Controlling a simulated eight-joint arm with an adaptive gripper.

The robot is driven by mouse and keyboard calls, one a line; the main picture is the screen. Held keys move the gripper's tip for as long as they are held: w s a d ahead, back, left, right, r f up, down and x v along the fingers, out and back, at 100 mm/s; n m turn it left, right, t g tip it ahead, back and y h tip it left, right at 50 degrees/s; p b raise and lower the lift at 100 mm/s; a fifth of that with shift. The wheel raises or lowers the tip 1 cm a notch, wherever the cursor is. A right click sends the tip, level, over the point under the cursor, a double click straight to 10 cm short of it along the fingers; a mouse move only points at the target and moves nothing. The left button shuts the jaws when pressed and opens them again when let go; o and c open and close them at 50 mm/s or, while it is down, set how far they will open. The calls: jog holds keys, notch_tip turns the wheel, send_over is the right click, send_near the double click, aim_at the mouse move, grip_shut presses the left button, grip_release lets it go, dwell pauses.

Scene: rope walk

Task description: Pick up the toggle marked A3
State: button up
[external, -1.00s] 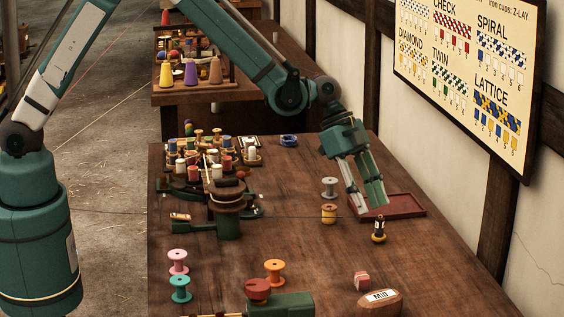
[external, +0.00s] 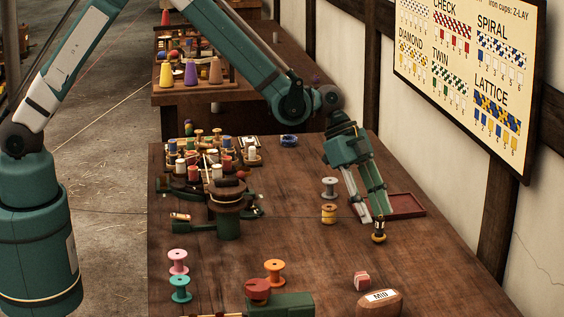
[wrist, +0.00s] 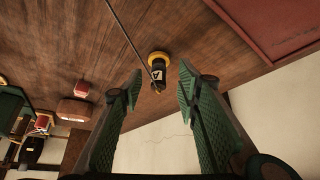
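A small black toggle with a yellow base (external: 379,237) stands on the wooden table in front of the dark red tray. In the wrist view the toggle (wrist: 158,66) shows a pale label that seems to begin with A; the rest is too small to read. My gripper (external: 373,217) is open and empty, its fingertips low over the table at the toggle. In the wrist view the gripper (wrist: 160,84) has its fingers apart, with the toggle seen between and just beyond the tips. In the external view a finger partly hides the toggle's upper part.
The dark red tray (external: 408,205) lies just behind the toggle. A yellow spool (external: 328,214) and a grey spool (external: 329,187) stand left of the gripper. A thin cord (wrist: 128,36) crosses the wrist view near the toggle.

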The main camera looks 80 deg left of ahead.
aim_at(379, 236)
jog(key=shift+f, duration=0.1)
jog(key=shift+b+x, duration=0.45)
jog(key=shift+x, duration=2.1)
jog(key=shift+d, duration=0.15)
jog(key=c, duration=0.8)
